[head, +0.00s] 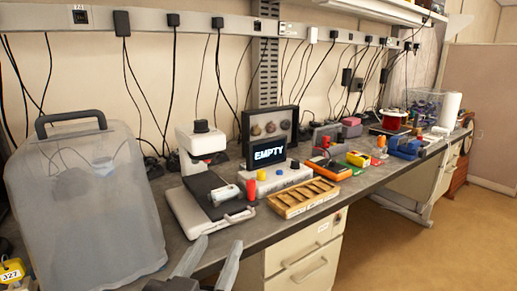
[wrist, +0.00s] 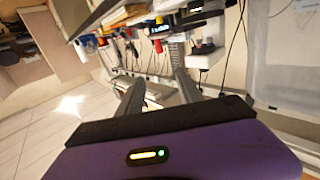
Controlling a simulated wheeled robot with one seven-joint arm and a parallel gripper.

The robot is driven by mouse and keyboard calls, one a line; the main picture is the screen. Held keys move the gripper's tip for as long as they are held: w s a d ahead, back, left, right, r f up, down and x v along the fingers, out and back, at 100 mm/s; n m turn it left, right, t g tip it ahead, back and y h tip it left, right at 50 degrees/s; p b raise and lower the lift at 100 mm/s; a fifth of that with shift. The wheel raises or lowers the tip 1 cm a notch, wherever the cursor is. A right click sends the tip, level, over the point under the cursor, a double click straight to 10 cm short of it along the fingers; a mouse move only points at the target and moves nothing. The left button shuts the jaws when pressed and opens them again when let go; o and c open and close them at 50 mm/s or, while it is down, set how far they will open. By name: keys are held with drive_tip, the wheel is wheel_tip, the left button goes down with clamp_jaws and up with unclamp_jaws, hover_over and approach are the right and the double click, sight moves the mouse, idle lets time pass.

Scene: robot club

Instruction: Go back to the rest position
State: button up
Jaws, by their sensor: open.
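My gripper (head: 212,258) is at the bottom of the head view, in front of the bench's front edge. Its two grey fingers are apart with nothing between them. In the wrist view the gripper (wrist: 156,88) also shows open and empty, with the bench and its things beyond the fingers. The rest of the arm is mostly out of the head view.
A translucent bin (head: 85,205) with a dark handle stands at left. On the bench (head: 225,232) are a black-and-white device (head: 205,195), a display reading EMPTY (head: 269,153) and a wooden compartment tray (head: 303,197). Drawers (head: 305,262) sit below. The floor (head: 430,240) at right is clear.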

drive_tip(key=a+r+n+t+y, duration=0.2)
drive_tip(key=a+n+y, duration=0.4)
drive_tip(key=a+y, duration=0.15)
drive_tip(key=s+d+f+n+g+y+p, duration=0.2)
drive_tip(key=s+d+f+n+y, duration=0.3)
drive_tip(key=f, duration=0.4)
drive_tip(key=s+d+f+m+g+h+p, duration=0.1)
drive_tip(key=s+d+f+m+h, duration=0.2)
drive_tip(key=s+d, duration=0.6)
drive_tip(key=s+d+f+m+g+h+p, duration=0.1)
drive_tip(key=s+d+f+m+h+p, duration=0.1)
drive_tip(key=s+d, duration=0.7)
drive_tip(key=s+d+f+m+h+p, duration=0.1)
drive_tip(key=s+d+f+m+h, duration=0.2)
drive_tip(key=s+d, duration=0.6)
drive_tip(key=shift+d+f+m+g+h+p, duration=0.4)
drive_tip(key=shift+d+f, duration=0.1)
drive_tip(key=shift+d, duration=0.6)
drive_tip(key=shift+s, duration=0.1)
